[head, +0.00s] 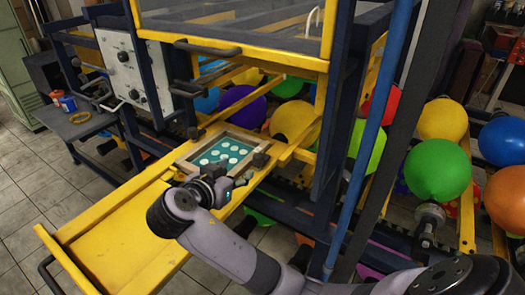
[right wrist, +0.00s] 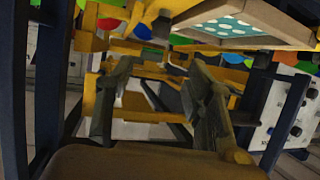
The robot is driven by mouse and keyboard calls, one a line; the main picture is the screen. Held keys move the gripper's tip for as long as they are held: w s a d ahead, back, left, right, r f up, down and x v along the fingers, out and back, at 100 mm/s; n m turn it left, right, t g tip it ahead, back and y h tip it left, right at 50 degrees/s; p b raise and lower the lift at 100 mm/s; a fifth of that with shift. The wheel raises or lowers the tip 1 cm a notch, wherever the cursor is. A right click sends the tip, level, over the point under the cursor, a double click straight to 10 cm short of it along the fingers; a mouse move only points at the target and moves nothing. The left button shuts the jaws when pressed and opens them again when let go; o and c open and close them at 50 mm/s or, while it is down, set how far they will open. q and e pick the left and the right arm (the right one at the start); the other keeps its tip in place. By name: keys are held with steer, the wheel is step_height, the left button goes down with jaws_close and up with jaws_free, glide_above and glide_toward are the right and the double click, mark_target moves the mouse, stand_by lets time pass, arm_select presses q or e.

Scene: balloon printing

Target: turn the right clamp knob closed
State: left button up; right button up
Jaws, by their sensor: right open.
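The printing screen (head: 222,152), a wooden frame with a teal mesh and white dots, lies on the yellow machine's bed. A dark block that looks like the right clamp knob (head: 261,160) sits at the frame's right corner. My right gripper (head: 238,183) is just in front of the frame's near edge, a little left of and below that knob. In the right wrist view its two fingers (right wrist: 158,103) are spread with nothing held between them. The screen also shows at the top right there (right wrist: 240,22). I cannot clearly pick out the knob in that view. My left gripper is out of view.
A yellow tray (head: 125,245) extends to the front left. Dark blue posts and a blue pole (head: 370,130) stand right of the bed. A control panel (head: 125,65) is at the back left. Coloured balloons, including a green one (head: 437,174), hang behind and to the right.

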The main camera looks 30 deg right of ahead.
steer(key=p, duration=0.2)
glide_toward(256, 158)
steer(key=shift+w+d, duration=0.1)
steer(key=shift+d, duration=0.25)
steer(key=p+x, duration=0.3)
steer(key=x, duration=0.5)
steer(key=shift+w+d+f, duration=0.1)
steer(key=shift+w+d, duration=0.05)
steer(key=shift+d, duration=0.05)
steer(key=shift+p+x, duration=0.3)
steer(key=shift+x, duration=0.7)
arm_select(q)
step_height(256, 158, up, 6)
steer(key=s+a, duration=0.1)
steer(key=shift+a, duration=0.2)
arm_select(e)
steer(key=shift+f, duration=0.15)
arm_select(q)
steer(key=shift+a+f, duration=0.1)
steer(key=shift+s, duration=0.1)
arm_select(e)
steer(key=shift+a, duration=0.1)
steer(key=shift+c, duration=0.5)
steer(key=shift+c, duration=0.7)
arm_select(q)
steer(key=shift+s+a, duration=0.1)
arm_select(e)
jaws_close()
